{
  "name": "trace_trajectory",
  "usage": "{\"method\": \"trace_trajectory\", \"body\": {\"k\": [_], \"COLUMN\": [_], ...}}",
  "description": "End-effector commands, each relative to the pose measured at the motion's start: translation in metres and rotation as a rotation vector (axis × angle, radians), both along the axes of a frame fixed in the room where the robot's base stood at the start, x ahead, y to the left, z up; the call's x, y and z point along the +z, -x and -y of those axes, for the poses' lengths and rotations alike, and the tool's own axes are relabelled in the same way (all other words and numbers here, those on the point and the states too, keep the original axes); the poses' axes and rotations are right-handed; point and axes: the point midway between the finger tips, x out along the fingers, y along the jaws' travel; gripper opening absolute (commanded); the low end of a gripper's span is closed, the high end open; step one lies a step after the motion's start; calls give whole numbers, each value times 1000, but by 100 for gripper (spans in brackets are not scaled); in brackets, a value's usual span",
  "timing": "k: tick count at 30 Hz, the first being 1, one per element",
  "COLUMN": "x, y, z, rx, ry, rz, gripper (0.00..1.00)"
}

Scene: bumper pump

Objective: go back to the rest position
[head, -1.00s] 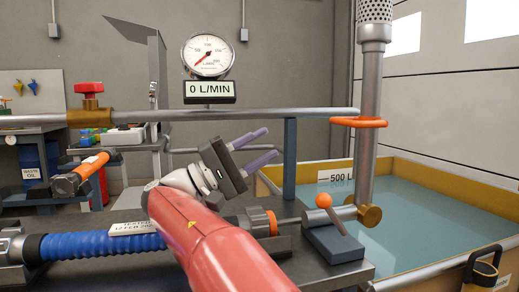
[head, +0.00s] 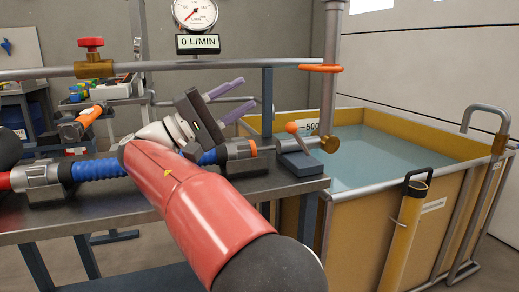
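My gripper (head: 240,97) shows in the head view at the end of my red arm, above the workbench (head: 256,190). Its two purple fingers stand apart and point to the upper right, with nothing between them. It is clear of the lever with the orange knob (head: 291,127), which stands on a grey block at the right end of the bench. Part of the blue hose (head: 97,168) and its coupling lies hidden behind my arm.
A yellow tank (head: 430,151) of water stands to the right, with a yellow cylinder (head: 404,235) at its near side. A steel pipe with a red-handled valve (head: 92,58) runs behind my gripper. The gauge display (head: 198,43) reads 0 L/MIN. An orange hammer (head: 85,122) lies at left.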

Motion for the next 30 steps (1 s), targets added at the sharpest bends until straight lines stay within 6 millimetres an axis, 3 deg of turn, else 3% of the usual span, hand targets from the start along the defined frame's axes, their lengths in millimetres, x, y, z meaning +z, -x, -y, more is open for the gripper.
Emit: {"method": "trace_trajectory", "body": {"k": [11,20,23,25,27,30], "x": [-11,-49,-74,-99,-128,-169], "y": [-13,-6,12,34,64,111], "z": [62,157,196,223,243,254], "rx": [6,32,53,74,101,144], "ry": [-126,-391,-551,-702,-879,-1142], "rz": [-143,-342,-415,-462,-491,-484], "gripper": [35,35,35,35,35,35]}}
